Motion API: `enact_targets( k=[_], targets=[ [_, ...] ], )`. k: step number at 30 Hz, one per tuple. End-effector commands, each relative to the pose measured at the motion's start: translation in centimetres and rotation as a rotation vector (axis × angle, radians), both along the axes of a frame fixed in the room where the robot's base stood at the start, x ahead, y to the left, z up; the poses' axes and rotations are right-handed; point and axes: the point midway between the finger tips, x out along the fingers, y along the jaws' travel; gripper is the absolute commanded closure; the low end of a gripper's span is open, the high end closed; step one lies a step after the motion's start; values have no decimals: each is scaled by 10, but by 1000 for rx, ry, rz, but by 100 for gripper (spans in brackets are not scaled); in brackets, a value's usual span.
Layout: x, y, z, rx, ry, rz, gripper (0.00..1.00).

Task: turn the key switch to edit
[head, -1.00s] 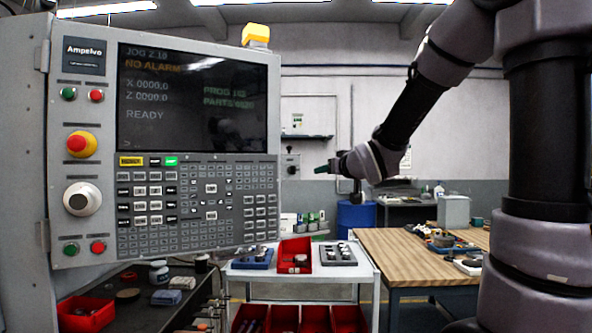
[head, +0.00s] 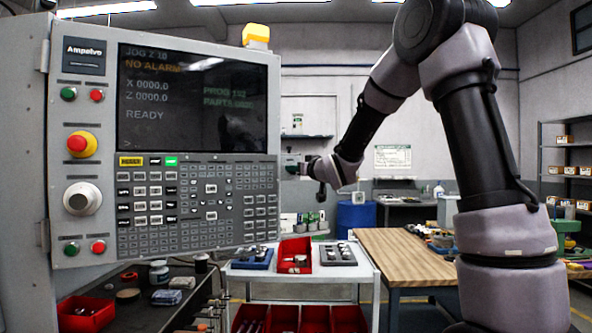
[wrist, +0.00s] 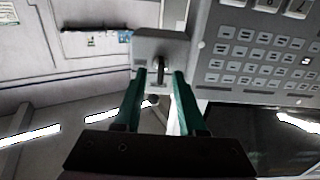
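The key switch is a light grey box (wrist: 160,46) beside the keypad in the wrist view. A dark key handle (wrist: 161,71) stands on it, roughly vertical in that picture. I cannot read any position labels. My gripper (wrist: 160,77) is open, its two green fingertips on either side of the key handle with gaps visible; contact is not seen. In the head view my gripper (head: 291,167) is at the right edge of the control panel (head: 92,228) and largely hides the switch box. The screen (head: 190,100) reads JOG, NO ALARM and READY.
The keypad (wrist: 262,60) is close to my gripper on the right in the wrist view. A white cart (head: 300,272) with red bins and a wooden-topped bench (head: 405,255) stand below and to the right. A yellow lamp (head: 256,33) sits on the panel.

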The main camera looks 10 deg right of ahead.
Motion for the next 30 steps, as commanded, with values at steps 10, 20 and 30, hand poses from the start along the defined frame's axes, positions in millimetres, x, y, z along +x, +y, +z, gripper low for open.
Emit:
enact_targets(
  k=[10,20,30],
  targets=[
    [3,1,0,0,0,0,64],
    [3,1,0,2,1,0,100],
    [4,0,0,99,37,-1,100]
  ],
)
